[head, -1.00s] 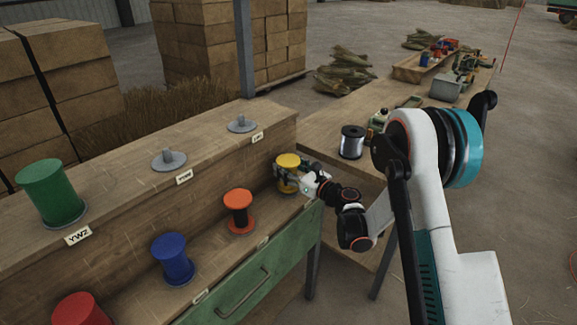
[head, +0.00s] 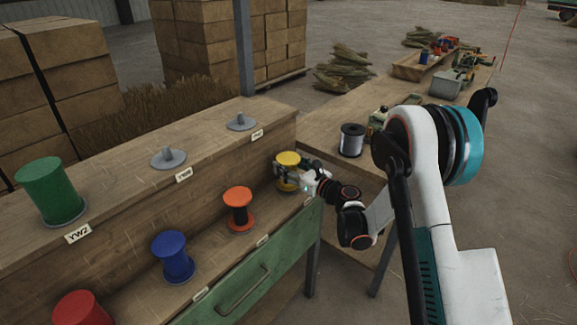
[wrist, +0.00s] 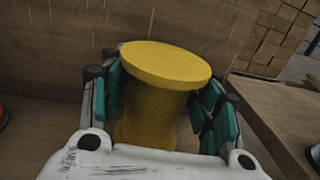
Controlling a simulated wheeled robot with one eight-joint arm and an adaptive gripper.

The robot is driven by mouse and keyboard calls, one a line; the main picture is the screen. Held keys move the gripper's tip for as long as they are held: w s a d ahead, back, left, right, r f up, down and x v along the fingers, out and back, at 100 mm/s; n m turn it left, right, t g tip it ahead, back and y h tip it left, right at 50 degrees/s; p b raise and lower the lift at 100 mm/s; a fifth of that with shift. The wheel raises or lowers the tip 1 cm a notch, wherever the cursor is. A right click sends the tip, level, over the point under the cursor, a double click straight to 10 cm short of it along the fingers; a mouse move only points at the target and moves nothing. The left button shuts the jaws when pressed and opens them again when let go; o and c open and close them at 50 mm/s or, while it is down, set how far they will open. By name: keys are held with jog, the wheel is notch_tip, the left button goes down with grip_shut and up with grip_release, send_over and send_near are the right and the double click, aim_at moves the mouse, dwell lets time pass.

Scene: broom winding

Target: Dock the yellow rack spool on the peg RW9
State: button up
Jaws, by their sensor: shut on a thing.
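The yellow rack spool (head: 288,159) stands upright at the right end of the lower shelf. My gripper (head: 287,176) is shut on it. In the wrist view, the yellow spool (wrist: 165,66) sits upright between the teal finger pads, its wide top flange above them; its lower end is hidden by my gripper. Two bare grey pegs, a middle one (head: 168,157) and a right one (head: 241,122), stand on the upper shelf. Each has a small tag in front, too blurred to read, so I cannot tell which is RW9.
A green spool (head: 49,191) stands on the upper shelf behind tag YW2. Orange (head: 238,208), blue (head: 172,257) and red (head: 86,308) spools stand along the lower shelf. A side table (head: 322,128) at right holds a wire spool (head: 352,140) and tools.

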jog(key=shift+f, duration=0.6)
dwell(0.4)
jog(key=o, duration=0.8)
jog(key=v, duration=1.1)
jog(key=shift+r, duration=0.1)
dwell(0.5)
